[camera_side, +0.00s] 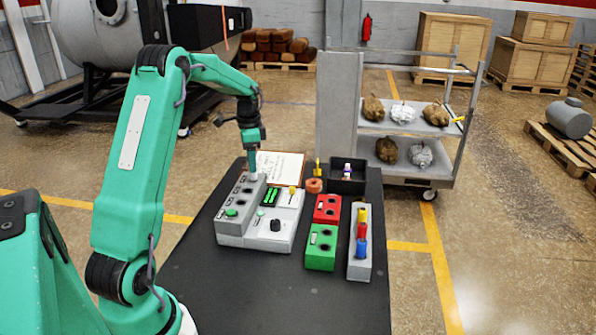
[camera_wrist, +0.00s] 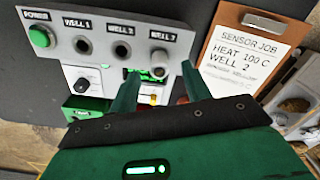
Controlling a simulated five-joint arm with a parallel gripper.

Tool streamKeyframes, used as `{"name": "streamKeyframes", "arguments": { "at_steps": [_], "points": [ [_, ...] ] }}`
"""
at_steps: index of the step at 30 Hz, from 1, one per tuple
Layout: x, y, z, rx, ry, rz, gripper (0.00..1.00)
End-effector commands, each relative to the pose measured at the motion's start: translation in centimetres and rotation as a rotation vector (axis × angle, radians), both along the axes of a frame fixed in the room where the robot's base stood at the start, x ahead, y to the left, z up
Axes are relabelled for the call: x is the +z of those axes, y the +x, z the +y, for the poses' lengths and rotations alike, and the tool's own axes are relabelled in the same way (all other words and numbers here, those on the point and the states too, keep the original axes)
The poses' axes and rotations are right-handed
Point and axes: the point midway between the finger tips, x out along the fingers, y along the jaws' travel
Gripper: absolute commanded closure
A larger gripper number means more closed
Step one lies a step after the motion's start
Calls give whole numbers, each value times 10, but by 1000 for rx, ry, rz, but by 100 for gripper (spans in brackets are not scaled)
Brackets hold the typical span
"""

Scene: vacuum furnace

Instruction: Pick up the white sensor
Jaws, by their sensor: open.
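The grey well block (camera_side: 233,222) stands on the dark table, with a green power button and labelled wells. In the wrist view the block (camera_wrist: 60,22) shows wells 1 and 2 as dark holes. A pale round-topped piece, apparently the white sensor (camera_wrist: 158,59), sits at well 3. My gripper (camera_side: 252,174) is over the far end of the block. In the wrist view my gripper (camera_wrist: 160,80) is open, its two green fingers apart just below the pale piece. Nothing is visibly held. The side view hides this piece behind my fingers.
A control box (camera_side: 270,240) adjoins the block. Red (camera_side: 327,202) and green (camera_side: 313,262) holed blocks, a grey rack (camera_side: 359,272) with coloured pieces and a black bin (camera_side: 335,187) stand to the right. A clipboard (camera_wrist: 220,72) reads "HEAT 100 C WELL 2". The near table is clear.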

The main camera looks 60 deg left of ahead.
Motion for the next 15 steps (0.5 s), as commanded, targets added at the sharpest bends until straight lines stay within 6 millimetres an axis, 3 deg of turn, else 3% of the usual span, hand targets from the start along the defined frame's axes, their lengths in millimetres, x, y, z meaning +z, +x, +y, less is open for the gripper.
{"name": "streamKeyframes", "arguments": {
  "at_steps": [7,15],
  "points": [
    [-27,0,-1,0,-1,2,52],
    [-32,0,-1,0,-1,0,52]
  ]
}}
